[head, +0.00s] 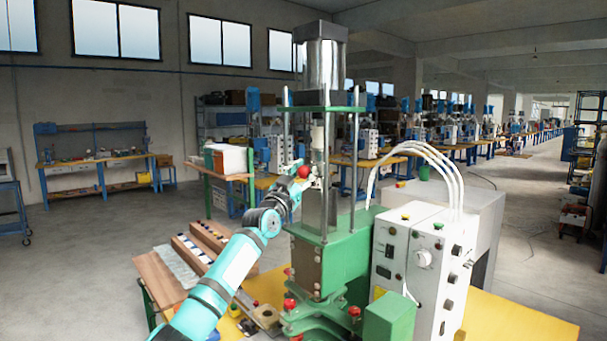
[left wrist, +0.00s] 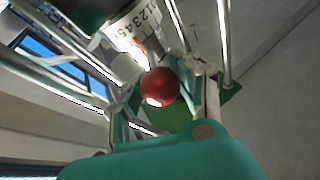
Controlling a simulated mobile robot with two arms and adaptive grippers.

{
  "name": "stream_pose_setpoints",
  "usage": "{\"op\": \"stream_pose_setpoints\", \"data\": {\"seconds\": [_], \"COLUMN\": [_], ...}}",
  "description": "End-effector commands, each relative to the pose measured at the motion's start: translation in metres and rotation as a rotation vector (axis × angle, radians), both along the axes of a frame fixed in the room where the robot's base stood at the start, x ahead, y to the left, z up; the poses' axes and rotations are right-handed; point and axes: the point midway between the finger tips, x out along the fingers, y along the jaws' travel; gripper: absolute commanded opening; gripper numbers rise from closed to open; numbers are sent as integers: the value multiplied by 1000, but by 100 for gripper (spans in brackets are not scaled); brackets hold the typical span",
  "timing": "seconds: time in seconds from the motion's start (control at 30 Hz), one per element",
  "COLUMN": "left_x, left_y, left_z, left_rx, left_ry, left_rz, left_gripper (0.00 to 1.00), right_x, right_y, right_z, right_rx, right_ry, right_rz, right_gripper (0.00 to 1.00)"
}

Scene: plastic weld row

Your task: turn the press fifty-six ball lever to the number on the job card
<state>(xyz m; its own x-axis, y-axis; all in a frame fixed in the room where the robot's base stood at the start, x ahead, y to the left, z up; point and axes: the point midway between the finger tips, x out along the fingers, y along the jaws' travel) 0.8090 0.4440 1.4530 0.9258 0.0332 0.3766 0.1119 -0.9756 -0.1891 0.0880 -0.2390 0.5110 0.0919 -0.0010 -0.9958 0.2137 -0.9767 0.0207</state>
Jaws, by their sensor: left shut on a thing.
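The press (head: 325,175) stands on the yellow bench, with a green body, steel posts and a steel cylinder on top. The lever's red ball (head: 304,172) is at the front left of its column. My left gripper (head: 302,176) reaches it from the lower left and is shut on it. In the left wrist view the red ball (left wrist: 161,87) sits between my fingers. Behind it is a white dial (left wrist: 138,24) with black digits and a small red mark; the number at the mark cannot be read surely. I cannot make out a job card. My right gripper is not in view.
A white control box (head: 420,265) with knobs and white hoses stands right of the press. Wooden trays (head: 165,280) with small parts lie left of it. Steel posts (head: 355,165) stand close around the lever.

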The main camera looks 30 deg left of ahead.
Motion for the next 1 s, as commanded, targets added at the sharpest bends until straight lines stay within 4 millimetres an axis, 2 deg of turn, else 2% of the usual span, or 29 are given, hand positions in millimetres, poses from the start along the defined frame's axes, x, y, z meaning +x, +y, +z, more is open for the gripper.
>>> {"op": "stream_pose_setpoints", "data": {"seconds": [0.1,0.13,0.33,0.6,0.73,0.87,1.0], "left_x": [1,1,0,0,-4,-15,-36], "left_y": [1,2,2,2,0,-1,0], "left_z": [-6,-6,-4,-3,-5,-10,-20], "left_rx": [5,6,3,3,1,0,3], "left_ry": [11,11,7,5,4,4,5], "left_rz": [3,4,4,3,-1,-3,1], "left_gripper": [0,34,59,59,59,59,59], "right_x": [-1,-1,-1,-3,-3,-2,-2], "right_y": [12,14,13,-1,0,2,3], "right_z": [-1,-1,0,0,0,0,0], "right_rx": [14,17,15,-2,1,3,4], "right_ry": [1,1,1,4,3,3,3], "right_rz": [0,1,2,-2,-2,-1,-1], "right_gripper": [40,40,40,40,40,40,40]}}
